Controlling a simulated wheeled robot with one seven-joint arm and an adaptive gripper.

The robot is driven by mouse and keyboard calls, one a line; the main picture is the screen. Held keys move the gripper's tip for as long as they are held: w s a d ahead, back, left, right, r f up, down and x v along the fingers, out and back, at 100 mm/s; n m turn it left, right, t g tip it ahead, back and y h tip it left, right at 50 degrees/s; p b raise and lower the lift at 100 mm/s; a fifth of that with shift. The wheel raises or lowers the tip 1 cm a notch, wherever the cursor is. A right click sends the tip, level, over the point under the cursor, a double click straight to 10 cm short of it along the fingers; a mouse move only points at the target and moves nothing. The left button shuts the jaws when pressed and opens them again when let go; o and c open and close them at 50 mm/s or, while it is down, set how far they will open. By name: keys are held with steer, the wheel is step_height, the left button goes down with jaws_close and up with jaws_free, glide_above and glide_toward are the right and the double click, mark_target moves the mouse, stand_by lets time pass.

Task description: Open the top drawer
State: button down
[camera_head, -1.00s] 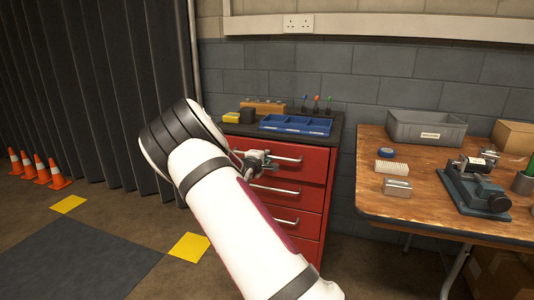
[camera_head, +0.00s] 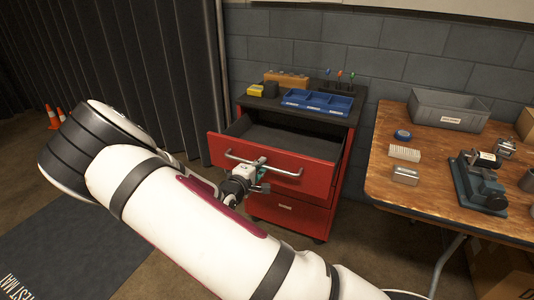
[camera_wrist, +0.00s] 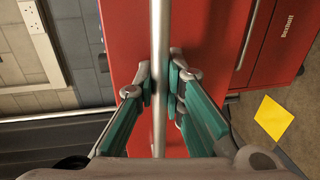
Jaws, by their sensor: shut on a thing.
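The red tool cabinet (camera_head: 283,212) stands against the block wall. Its top drawer (camera_head: 300,176) is pulled well out, and its dark inside shows behind the front panel. The drawer's metal bar handle (camera_head: 283,172) runs across the front. My gripper (camera_head: 258,171) is at the handle. In the wrist view, my gripper's green-padded fingers (camera_wrist: 160,88) are closed on either side of the handle bar (camera_wrist: 160,40), against the red drawer front (camera_wrist: 125,50). The lower drawers are shut, and my arm hides part of the cabinet.
A blue parts tray (camera_head: 318,104) and small items sit on the cabinet top. A wooden workbench (camera_head: 395,195) with a grey bin (camera_head: 448,110) and a vise (camera_head: 478,180) stands at the right. A dark curtain (camera_head: 150,70) hangs at the left.

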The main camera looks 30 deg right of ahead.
steer(key=shift+s+a, duration=0.2)
steer(key=shift+a, duration=0.1)
steer(key=c, duration=1.9)
jaws_free()
steer(key=shift+c, duration=0.2)
steer(key=v, duration=1.2)
